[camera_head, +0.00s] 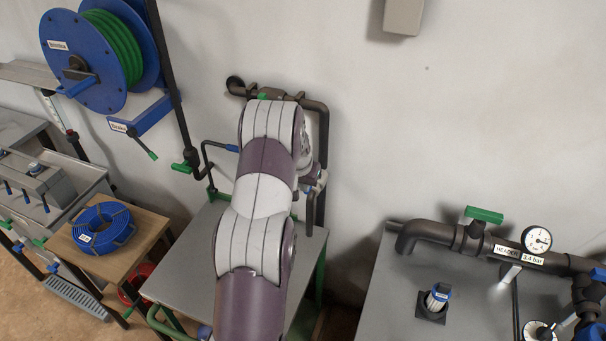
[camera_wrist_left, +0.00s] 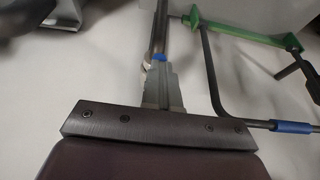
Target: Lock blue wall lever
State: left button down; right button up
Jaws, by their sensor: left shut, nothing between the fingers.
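A bent dark rod with a blue sleeve (camera_head: 232,148) stands at the wall, just left of my left arm in the head view. A bent rod with a blue sleeve (camera_wrist_left: 290,127) also shows at the right of the left wrist view, apart from the fingers. My left gripper (camera_wrist_left: 160,80) is shut and empty, its fingers pointing up the wrist view. A small blue patch (camera_wrist_left: 158,58) lies at the fingertips; I cannot tell what it belongs to. In the head view my arm hides most of the gripper and part of the wall pipe. My right gripper is out of view.
A grey table (camera_head: 190,262) stands under my arm. A dark wall pipe (camera_head: 322,140) bends down right of the arm. A blue hose reel (camera_head: 85,62) hangs at left. A header pipe with a gauge (camera_head: 537,239) is at right. The wall between is mostly bare.

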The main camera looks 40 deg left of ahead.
pick_arm(q)
jog(key=r, duration=0.1)
jog(key=r+p, duration=0.2)
jog(key=shift+w, duration=0.25)
jog(key=b+v, duration=0.3)
jog(key=v, duration=0.7)
jog(key=shift+s+r, duration=0.2)
jog(key=shift+s, duration=0.05)
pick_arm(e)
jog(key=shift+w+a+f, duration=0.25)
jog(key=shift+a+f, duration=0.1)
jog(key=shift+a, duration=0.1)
